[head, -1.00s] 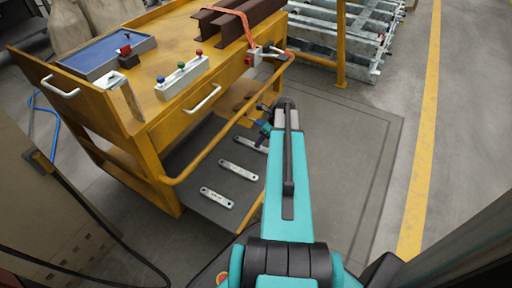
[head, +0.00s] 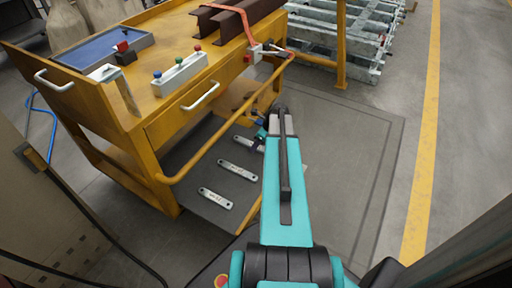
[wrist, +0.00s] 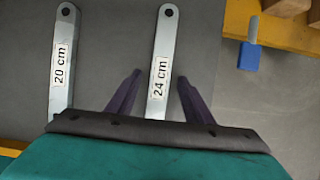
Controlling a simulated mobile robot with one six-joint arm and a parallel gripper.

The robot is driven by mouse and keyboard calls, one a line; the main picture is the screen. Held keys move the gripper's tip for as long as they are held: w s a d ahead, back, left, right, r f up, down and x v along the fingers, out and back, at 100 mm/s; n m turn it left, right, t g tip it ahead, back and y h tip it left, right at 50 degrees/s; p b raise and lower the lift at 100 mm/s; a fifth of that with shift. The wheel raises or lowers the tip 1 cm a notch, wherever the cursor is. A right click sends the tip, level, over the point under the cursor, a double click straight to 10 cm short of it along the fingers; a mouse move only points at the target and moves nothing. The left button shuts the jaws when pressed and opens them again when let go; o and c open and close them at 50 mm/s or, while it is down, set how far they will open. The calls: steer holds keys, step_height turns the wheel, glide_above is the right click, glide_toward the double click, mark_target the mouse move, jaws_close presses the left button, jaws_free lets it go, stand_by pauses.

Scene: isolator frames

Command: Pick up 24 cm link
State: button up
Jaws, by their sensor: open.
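The 24 cm link (wrist: 161,60) is a flat pale metal bar with a hole at its far end and a white label. In the wrist view it lies between the two fingers of my open gripper (wrist: 160,76), apart from both; its near end is hidden behind the gripper body. The 20 cm link (wrist: 64,58) lies to its left, outside the fingers. In the head view, my gripper (head: 259,137) is by the farthest link (head: 247,143) on the cart's lower shelf, partly covering it; labels there are too small to read.
The dark lower shelf (head: 193,193) also bears a near link (head: 215,198) and a middle link (head: 237,170). The yellow cart's rail (head: 215,140) runs above the shelf edge. A blue block (wrist: 249,56) is at the right in the wrist view.

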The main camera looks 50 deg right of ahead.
jaws_close()
steer(key=shift+r, duration=0.1)
steer(key=shift+r, duration=0.15)
stand_by(0.5)
steer(key=shift+r+p, duration=0.7)
steer(key=shift+r, duration=0.1)
steer(key=shift+r+p, duration=0.6)
steer(key=shift+r, duration=0.3)
steer(key=s+a+p, duration=0.1)
steer(key=s+a, duration=0.2)
steer(key=s+a+p, duration=0.1)
steer(key=s+a, duration=0.2)
steer(key=s+a+r+p, duration=0.1)
steer(key=s+a+p, duration=0.1)
steer(key=s+a, duration=0.1)
steer(key=shift+s+a+r, duration=0.1)
steer(key=shift+s+a, duration=0.05)
steer(key=shift+a, duration=0.25)
steer(key=shift+s+a+r+p, duration=0.1)
steer(key=shift+a+r+p, duration=0.05)
steer(key=shift+p, duration=0.45)
steer(key=shift+s+a+p, duration=0.7)
steer(key=shift+p, duration=0.6)
